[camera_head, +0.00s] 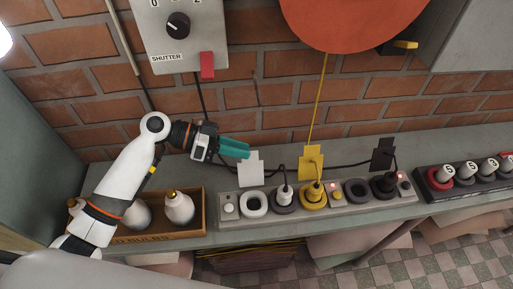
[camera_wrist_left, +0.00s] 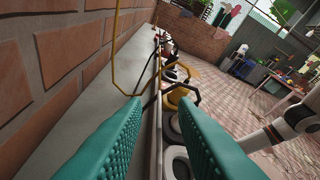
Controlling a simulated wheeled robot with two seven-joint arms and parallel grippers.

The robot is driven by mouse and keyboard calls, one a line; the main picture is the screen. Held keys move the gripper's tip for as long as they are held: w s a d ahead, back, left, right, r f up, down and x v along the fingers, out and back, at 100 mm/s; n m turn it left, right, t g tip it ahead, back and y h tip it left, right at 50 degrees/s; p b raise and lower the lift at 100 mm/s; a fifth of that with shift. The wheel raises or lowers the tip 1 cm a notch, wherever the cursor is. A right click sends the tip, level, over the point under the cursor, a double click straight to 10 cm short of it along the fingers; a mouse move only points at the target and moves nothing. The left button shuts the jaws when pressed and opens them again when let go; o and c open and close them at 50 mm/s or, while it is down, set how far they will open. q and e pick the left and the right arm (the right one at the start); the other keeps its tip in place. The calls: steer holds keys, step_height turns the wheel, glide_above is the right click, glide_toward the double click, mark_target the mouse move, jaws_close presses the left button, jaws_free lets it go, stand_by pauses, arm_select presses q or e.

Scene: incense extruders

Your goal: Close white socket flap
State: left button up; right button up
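The white socket flap (camera_head: 250,168) stands raised at the back edge of the power strip (camera_head: 235,219), behind the round white socket (camera_head: 254,205). The socket's opening looks empty, with no plug in it. My left gripper (camera_head: 246,149) has teal fingers and is just above and left of the flap's top edge in the head view; I cannot tell whether they touch. In the left wrist view the two fingers (camera_wrist_left: 158,112) stand apart with nothing clearly held between them. The white socket shows low in that view (camera_wrist_left: 180,164); the flap is not clearly seen there. My right gripper is out of view.
A raised yellow flap (camera_head: 311,157) and a raised black flap (camera_head: 381,160) stand further right, with plugs and cables by them. A wooden crate (camera_head: 199,213) with bulbs is left of the strip. A brick wall (camera_head: 260,92) and shutter control box (camera_head: 181,35) are behind.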

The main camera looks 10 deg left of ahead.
mark_target(256, 151)
arm_select(q)
steer(key=x, duration=0.4)
steer(key=shift+w+d+f+p, duration=0.1)
steer(key=shift+d+f+p, duration=0.1)
steer(key=shift+d+p, duration=0.2)
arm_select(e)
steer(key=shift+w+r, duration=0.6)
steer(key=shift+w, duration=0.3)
arm_select(q)
jaws_close()
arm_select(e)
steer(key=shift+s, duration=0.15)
